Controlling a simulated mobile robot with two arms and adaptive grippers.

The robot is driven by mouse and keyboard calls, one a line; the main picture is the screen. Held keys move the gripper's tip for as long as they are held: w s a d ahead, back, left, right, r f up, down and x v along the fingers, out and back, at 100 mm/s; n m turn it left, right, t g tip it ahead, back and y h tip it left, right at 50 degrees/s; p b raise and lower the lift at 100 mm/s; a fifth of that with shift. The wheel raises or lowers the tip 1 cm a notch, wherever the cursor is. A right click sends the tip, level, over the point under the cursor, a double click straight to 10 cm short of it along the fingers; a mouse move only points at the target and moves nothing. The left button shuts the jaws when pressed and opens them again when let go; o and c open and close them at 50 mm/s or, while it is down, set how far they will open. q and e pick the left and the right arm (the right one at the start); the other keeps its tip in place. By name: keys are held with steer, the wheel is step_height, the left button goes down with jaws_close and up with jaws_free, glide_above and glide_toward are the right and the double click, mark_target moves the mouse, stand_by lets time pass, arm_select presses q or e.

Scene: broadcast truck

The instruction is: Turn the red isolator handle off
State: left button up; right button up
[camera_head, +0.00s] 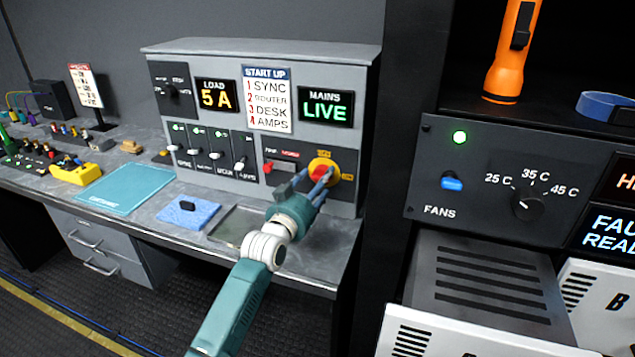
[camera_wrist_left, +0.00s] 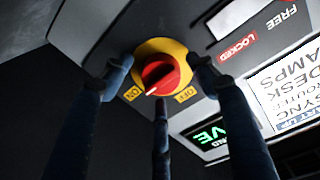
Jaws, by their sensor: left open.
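The red isolator handle (camera_head: 319,171) sits on a round yellow plate (camera_head: 331,163) at the right of the grey panel. In the left wrist view the handle (camera_wrist_left: 160,76) is close, its white pointer mark towards the lower left, nearer the left of two small yellow labels (camera_wrist_left: 132,93). My left gripper (camera_head: 308,181) is open in front of it, with fingers on both sides of the handle and one below in the wrist view. I cannot tell whether any finger touches it. The mains display (camera_head: 326,106) reads LIVE in green. My right gripper is out of view.
Left of the handle are a red LOCKED label and switch slot (camera_head: 281,167) and several sliders (camera_head: 212,155). A blue pad (camera_head: 187,213) and a shallow tray (camera_head: 232,225) lie on the desk (camera_head: 150,205) below. A dark rack (camera_head: 440,200) stands close on the right.

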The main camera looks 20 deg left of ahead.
arm_select(q)
steer(key=c, duration=1.2)
steer(key=shift+o, duration=0.2)
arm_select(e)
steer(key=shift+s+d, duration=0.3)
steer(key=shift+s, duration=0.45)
